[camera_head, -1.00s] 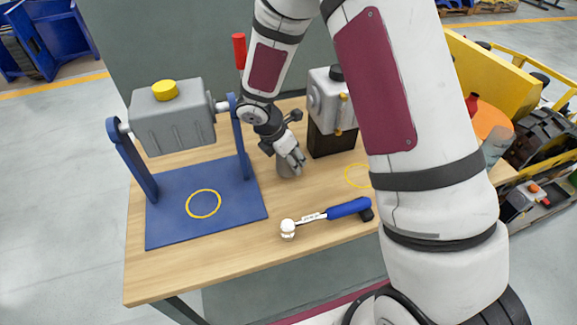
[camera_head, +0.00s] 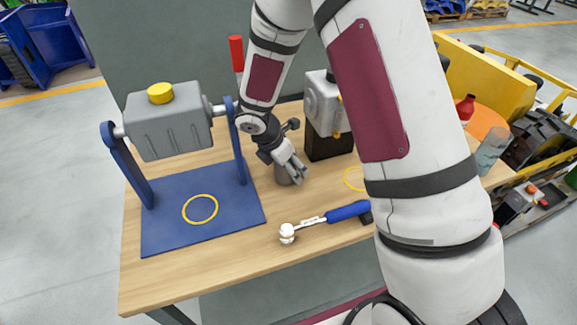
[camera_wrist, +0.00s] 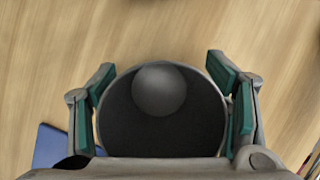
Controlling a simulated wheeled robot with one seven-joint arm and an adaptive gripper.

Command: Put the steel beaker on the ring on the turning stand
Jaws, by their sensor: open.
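The steel beaker (camera_head: 283,177), a dark grey cup, stands on the wooden table, partly hidden by my gripper (camera_head: 293,172). In the wrist view the round mouth of the beaker (camera_wrist: 160,128) opens toward the camera, between my two green-padded fingers. My gripper is open, with a finger on either side of the beaker, very close to its rim; contact cannot be told. The turning stand (camera_head: 160,230) is left of my gripper: a blue base with two uprights and a grey box hung between them. A yellow ring (camera_head: 200,222) lies on its base, bare.
A blue-handled tool (camera_head: 345,211) with a white head lies in front of the beaker. A grey machine on a dark block (camera_head: 328,146) stands behind right. A second yellow ring (camera_head: 348,183) is on the table. The stand's yellow-capped grey box (camera_head: 170,128) overhangs the base.

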